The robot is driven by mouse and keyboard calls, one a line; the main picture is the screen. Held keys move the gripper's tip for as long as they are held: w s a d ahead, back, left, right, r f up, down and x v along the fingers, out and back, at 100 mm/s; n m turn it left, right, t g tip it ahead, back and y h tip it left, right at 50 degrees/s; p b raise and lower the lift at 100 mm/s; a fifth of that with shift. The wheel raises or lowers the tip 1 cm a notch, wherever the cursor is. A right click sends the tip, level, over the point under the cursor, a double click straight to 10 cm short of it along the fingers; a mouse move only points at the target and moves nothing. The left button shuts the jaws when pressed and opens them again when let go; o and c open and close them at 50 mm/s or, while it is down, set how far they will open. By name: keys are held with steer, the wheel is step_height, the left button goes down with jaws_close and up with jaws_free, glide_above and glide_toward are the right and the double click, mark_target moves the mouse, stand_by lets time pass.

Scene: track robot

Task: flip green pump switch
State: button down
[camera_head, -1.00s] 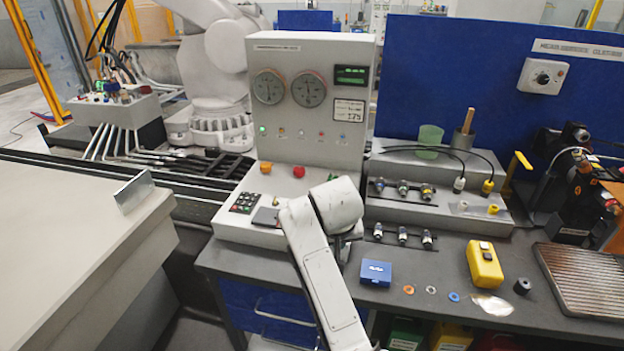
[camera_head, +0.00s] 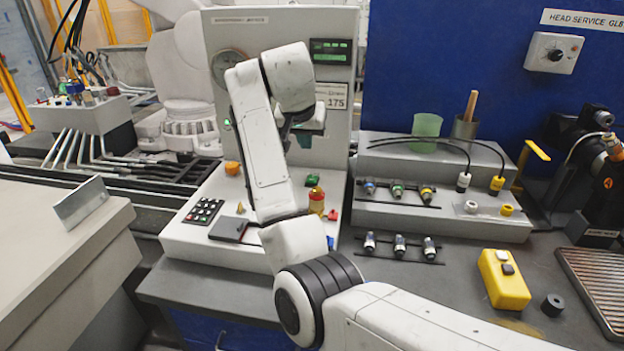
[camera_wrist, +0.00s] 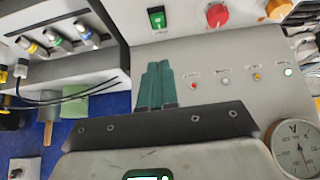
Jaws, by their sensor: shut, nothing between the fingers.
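The green switch (camera_head: 312,181) is on the sloping deck of the grey control console (camera_head: 190,232), below the upright panel. It also shows in the wrist view as a small green rocker in a dark frame (camera_wrist: 157,18), beyond my fingertips. My gripper (camera_wrist: 155,66) has its teal fingers together with nothing between them. In the head view my gripper (camera_head: 313,118) is in front of the upright panel, above the green switch and apart from it. My arm hides part of the panel and its gauges.
An orange knob (camera_head: 232,168) and a keypad (camera_head: 204,211) are left of my arm on the deck. A red-and-yellow piece (camera_head: 316,201) stands close below the switch. A grey connector stand (camera_head: 440,222) is to the right. A gauge (camera_wrist: 296,148) and indicator lamps show in the wrist view.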

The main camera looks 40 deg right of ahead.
glide_above(312, 179)
steer(key=a, duration=0.1)
steer(key=f, duration=0.5)
steer(key=s+f, duration=0.1)
steer(key=f, duration=0.2)
steer(key=shift+a+p, duration=0.2)
steer(key=shift+p, duration=0.1)
steer(key=shift+a+f, duration=0.2)
steer(key=shift+f, duration=1)
steer(key=shift+s+a+f, duration=0.1)
steer(key=shift+s+f, duration=0.05)
steer(key=shift+f, duration=0.65)
